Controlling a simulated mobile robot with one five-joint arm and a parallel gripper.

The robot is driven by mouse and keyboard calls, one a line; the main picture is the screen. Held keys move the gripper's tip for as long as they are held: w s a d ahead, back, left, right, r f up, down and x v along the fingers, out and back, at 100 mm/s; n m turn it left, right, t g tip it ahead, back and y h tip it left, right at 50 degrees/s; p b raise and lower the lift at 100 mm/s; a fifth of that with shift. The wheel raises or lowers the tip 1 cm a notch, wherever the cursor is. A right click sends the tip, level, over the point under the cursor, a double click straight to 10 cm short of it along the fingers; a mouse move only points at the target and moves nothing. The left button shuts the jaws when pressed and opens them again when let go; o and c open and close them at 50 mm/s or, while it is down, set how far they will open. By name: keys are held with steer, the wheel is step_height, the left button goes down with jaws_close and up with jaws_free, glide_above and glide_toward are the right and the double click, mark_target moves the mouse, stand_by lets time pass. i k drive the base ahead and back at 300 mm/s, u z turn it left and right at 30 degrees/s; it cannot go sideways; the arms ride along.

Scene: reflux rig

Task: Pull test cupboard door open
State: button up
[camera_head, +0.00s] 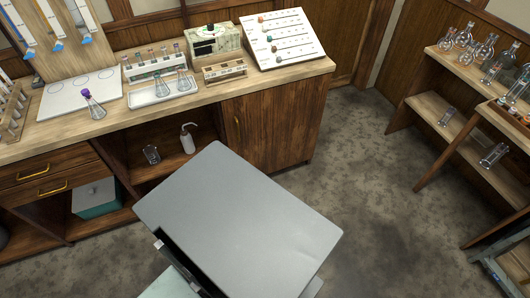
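The cupboard door (268,124) is a dark brown wooden panel at the right end of the workbench, below the countertop. It looks closed, flush with the bench front. Its small brass handle (236,120) stands upright near the left edge of the door. The lower left of the door is hidden behind a grey part of my own body in the foreground. My gripper is not in view, so I cannot see where it is relative to the handle.
Left of the door is an open shelf bay with a white wash bottle (187,138) and a glass beaker (151,154). Glassware racks and a sloped white panel (281,38) stand on the countertop (205,90). Grey floor (355,150) is clear towards the right-hand shelves (455,125).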

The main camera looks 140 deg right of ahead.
mark_target(276, 128)
steer(key=z, duration=1.6)
steer(key=i, duration=0.1)
steer(key=z, duration=3.55)
steer(key=i, duration=1)
steer(key=u, duration=0.35)
steer(key=k, duration=0.55)
steer(key=u, duration=1.2)
